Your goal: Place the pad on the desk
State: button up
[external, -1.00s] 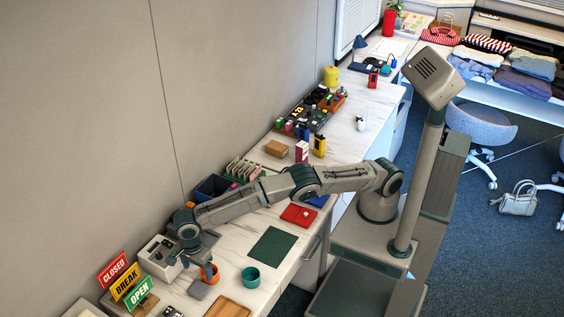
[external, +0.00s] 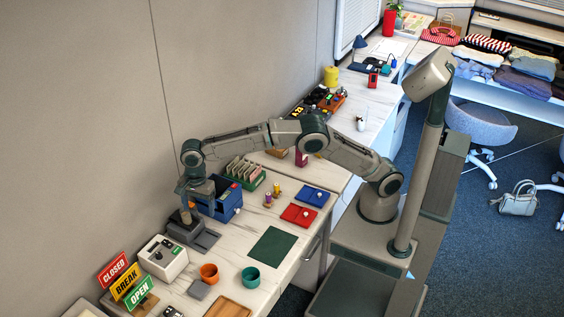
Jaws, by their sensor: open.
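Several flat things on the white desk (external: 236,240) could be the pad, and I cannot tell which is meant. A red square pad (external: 292,214) and a blue one (external: 308,193) lie right of the middle, each with a small pale piece on it. A dark green flat mat (external: 272,247) lies in front of them. A small grey square (external: 198,290) lies beside the orange cup (external: 209,273). My gripper (external: 187,216) is open at the left, pointing down just above a dark grey block with a flat plate (external: 206,241). A tan part shows between or behind its fingers; contact is unclear.
A blue bin (external: 229,203) stands close right of my gripper. A light box device (external: 163,259) and upright signs (external: 127,285) stand toward the front left. A teal cup (external: 250,277) and wooden tray (external: 228,309) are at the front. Bare desk lies around the green mat.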

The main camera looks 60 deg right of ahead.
jog(key=s+d+r+n, duration=0.1)
jog(key=d+r+n, duration=0.15)
jog(key=d, duration=0.65)
jog(key=s+d+r+n+t, duration=0.1)
jog(key=s+d+r+n, duration=0.15)
jog(key=d, duration=0.65)
jog(key=d+r+n, duration=0.1)
jog(key=d+r, duration=0.3)
jog(key=d, duration=0.4)
jog(key=s+d+f+n+t, duration=0.1)
jog(key=s+d+n, duration=0.3)
jog(key=s+d, duration=0.4)
jog(key=s+d+f+n, duration=0.4)
jog(key=s+d, duration=0.5)
jog(key=s, duration=0.4)
jog(key=shift+s+d+n+t+h, duration=0.3)
jog(key=shift+n+t+h, duration=0.1)
jog(key=shift+n, duration=0.4)
